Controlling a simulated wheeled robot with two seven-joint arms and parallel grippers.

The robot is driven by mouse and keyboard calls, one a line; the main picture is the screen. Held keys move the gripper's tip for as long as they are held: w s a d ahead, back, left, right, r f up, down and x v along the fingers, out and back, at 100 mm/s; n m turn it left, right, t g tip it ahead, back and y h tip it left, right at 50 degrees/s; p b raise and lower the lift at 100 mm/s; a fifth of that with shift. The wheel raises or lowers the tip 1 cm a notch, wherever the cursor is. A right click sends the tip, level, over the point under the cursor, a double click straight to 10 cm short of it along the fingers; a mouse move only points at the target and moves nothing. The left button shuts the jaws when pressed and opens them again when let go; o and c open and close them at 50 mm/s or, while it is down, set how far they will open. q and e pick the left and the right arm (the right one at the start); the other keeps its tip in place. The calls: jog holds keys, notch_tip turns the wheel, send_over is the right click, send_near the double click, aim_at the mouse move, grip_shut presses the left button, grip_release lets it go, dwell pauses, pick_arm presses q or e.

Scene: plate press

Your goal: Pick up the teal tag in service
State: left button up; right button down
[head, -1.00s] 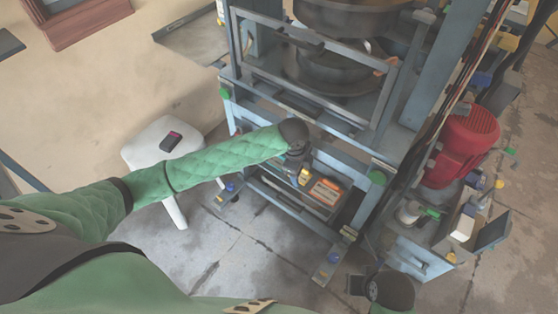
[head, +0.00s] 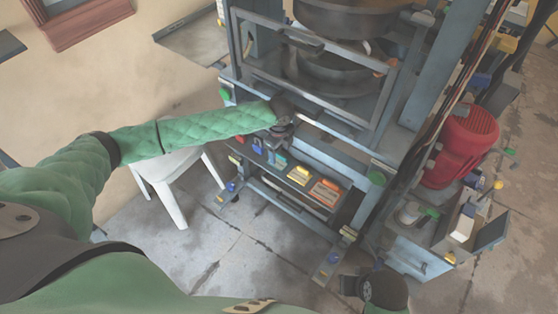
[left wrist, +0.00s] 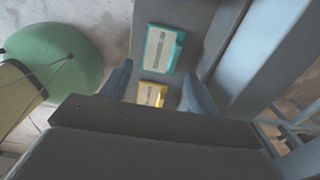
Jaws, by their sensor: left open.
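The teal tag (head: 280,160) lies on the shelf low on the press, partly hidden in the head view. In the left wrist view, the teal tag (left wrist: 164,48) shows as a teal frame around a pale printed face. My left gripper (head: 279,138) is above the shelf close to the tag. In the left wrist view the left gripper (left wrist: 157,72) is open and empty, its fingers apart on either side of the line of tags. A yellow tag (left wrist: 151,94) shows between the fingers, nearer the palm. My right gripper (head: 354,285) is low at the right, its jaws unclear.
On the shelf (head: 315,207) also lie the yellow tag (head: 299,175), a red-orange tag (head: 326,191) and a blue padlock (head: 257,145). The press frame rises behind. A white stool (head: 176,180) stands left, under my arm. A red motor (head: 468,145) is at right.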

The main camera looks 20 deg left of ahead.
aim_at(278, 162)
pick_arm(q)
jog(key=shift+w+a+f+p, duration=0.1)
jog(key=shift+a+f+p, duration=0.1)
jog(key=shift+f, duration=0.95)
jog(key=shift+w+a+f+p, duration=0.1)
jog(key=shift+f+p, duration=0.1)
jog(key=shift+f, duration=0.9)
jog(key=c, duration=0.7)
jog(key=shift+c, duration=0.2)
